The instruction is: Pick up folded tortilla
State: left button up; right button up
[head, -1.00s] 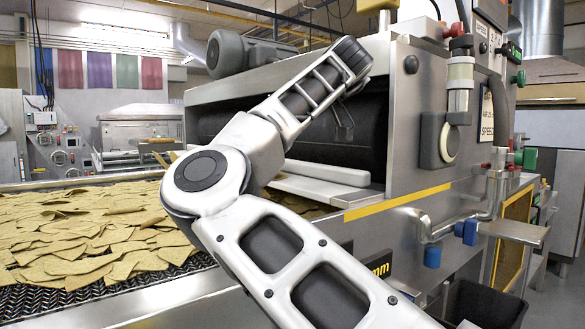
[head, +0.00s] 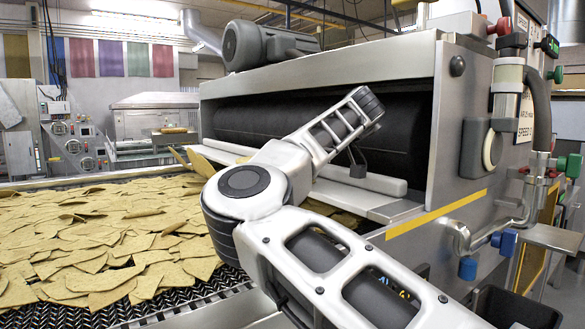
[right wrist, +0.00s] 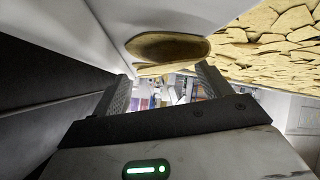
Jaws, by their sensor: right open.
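In the right wrist view, the folded tortilla (right wrist: 168,47) shows as a brown oval with a paler edge, against a light surface beside the chips. My right gripper (right wrist: 163,73) is open, its two dark fingers on either side just short of the tortilla, with no visible contact. In the head view, a tan folded-looking piece (head: 200,163) stands at the left end of the machine's ledge, partly behind my right arm; I cannot tell if it is the same one. My right gripper's fingers are hidden there. My left gripper is out of view.
A wide mesh conveyor full of flat chips (head: 110,245) fills the left. A steel machine (head: 330,75) with a dark roller (head: 280,120) and a pale ledge (head: 360,178) stands behind my arm. Pipes and a dark bin (head: 515,310) are at the right.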

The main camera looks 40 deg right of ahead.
jog(key=shift+w+f, duration=0.3)
jog(key=shift+w, duration=0.3)
jog(key=shift+w+f, duration=0.35)
jog(key=c, duration=0.8)
jog(key=shift+s, duration=0.1)
